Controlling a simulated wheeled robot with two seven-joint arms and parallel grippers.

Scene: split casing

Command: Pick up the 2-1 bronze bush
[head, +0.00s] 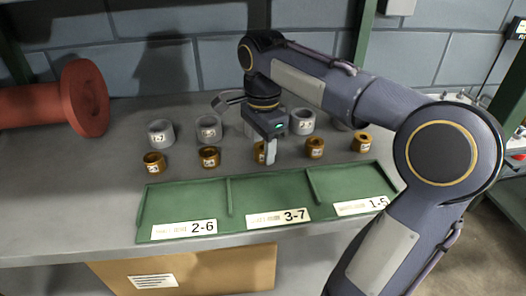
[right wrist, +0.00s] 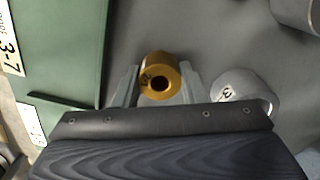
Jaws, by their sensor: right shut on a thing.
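A row of several small bronze bushes stands on the grey bench behind the green tray. Their marks are too small to read, so I cannot tell which is 2-1. My right gripper (head: 268,152) points down over the middle bronze bush (head: 259,153) and partly hides it. In the right wrist view the bronze bush (right wrist: 159,76) sits between the two fingers of the right gripper (right wrist: 160,82), which are shut on its sides. Whether it is clear of the bench I cannot tell. My left gripper is not in view.
Grey bushes, such as one at the left (head: 160,132), stand behind the bronze row; one grey bush (right wrist: 245,90) is close to the right finger. The green tray (head: 232,196) has three empty compartments labelled 2-6, 3-7 and 1-5. A red flanged pipe (head: 82,98) lies at left.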

